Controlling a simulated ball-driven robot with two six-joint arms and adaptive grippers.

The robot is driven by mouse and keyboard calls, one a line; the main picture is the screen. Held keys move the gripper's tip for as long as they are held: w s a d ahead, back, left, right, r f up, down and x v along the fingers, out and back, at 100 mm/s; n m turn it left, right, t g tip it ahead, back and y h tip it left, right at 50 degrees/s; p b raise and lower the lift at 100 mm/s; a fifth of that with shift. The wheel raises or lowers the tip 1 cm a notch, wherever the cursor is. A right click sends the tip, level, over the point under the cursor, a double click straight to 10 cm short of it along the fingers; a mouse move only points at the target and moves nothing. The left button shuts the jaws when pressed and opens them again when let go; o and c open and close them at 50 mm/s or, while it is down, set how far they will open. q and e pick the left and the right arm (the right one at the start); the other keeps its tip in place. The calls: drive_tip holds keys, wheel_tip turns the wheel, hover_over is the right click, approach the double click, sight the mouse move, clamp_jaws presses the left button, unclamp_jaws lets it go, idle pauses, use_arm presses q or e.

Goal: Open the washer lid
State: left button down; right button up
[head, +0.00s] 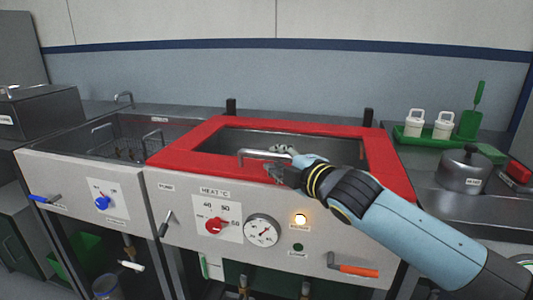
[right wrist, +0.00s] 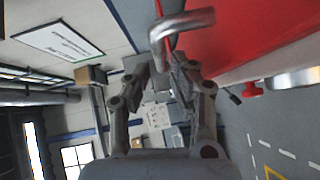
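The washer lid (head: 185,145) is a red frame around a window-like middle, lying flat on the washer, with two dark hinge-like posts at its back edge. A bent metal handle (head: 262,153) stands on its front edge. My right gripper (head: 281,171) is at the front edge, by the handle's right end. In the right wrist view, the fingers (right wrist: 158,68) are apart, with the handle (right wrist: 184,22) just beyond the tips and one leg roughly between them. I cannot tell whether they touch it. The red lid (right wrist: 255,30) fills the upper right there. My left gripper is not in view.
The washer's front panel has a red heat knob (head: 214,225), a gauge (head: 262,231) and a lit lamp (head: 300,219). A basket (head: 125,147) sits in the left basin. A green tray (head: 410,140) with white containers and a metal pot (head: 464,172) stand right.

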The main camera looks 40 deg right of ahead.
sight(269, 155)
drive_tip(key=w, duration=0.5)
drive_tip(key=shift+d+f, duration=0.2)
drive_tip(key=shift+f, duration=0.15)
drive_tip(key=shift+c, duration=0.2)
clamp_jaws()
